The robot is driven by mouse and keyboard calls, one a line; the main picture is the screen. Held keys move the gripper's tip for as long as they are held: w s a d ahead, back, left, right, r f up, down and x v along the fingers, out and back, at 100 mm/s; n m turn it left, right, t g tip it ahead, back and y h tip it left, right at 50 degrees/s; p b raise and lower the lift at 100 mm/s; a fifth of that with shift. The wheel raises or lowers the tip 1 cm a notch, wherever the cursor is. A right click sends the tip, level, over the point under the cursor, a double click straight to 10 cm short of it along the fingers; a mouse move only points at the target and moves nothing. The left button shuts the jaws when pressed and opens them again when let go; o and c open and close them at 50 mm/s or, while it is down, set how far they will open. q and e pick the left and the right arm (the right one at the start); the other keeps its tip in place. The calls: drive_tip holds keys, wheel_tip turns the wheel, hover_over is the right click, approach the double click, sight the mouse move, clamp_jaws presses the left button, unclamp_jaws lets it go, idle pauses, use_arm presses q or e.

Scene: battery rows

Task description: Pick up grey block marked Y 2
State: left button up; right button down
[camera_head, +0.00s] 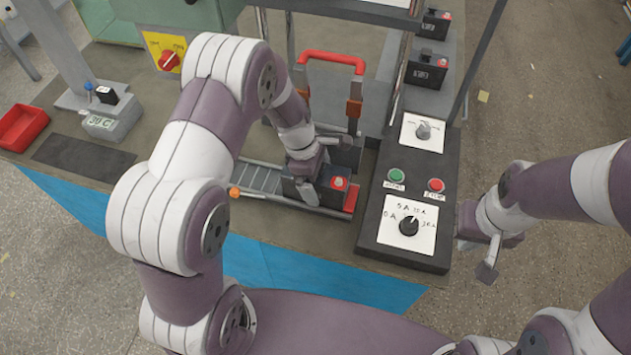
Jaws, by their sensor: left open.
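A dark grey block (328,196) with a red knob on top sits at the right end of the roller track, by a red end stop. My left gripper (309,178) points down right at this block, with its jaws open. The arm and hand hide part of the block, and I cannot read a Y 2 mark on it. Two more dark blocks with red knobs stand at the back right, one nearer (425,72) and one farther (433,27). Their marks are too small to read. My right gripper (480,258) hangs beyond the panel's right edge, apart from the blocks; its jaw opening is unclear.
A black control panel (372,238) with dials and green and red buttons lies right of the track. A red handle frame (332,58) rises behind the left gripper. A scale (112,122) and red tray (20,127) are at the left. Floor is open at the right.

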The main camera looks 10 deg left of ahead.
use_arm(q)
drive_tip(key=shift+w+d, duration=0.1)
drive_tip(key=shift+c, duration=0.3)
drive_tip(key=c, duration=1.5)
drive_tip(key=shift+r, duration=0.1)
clamp_jaws()
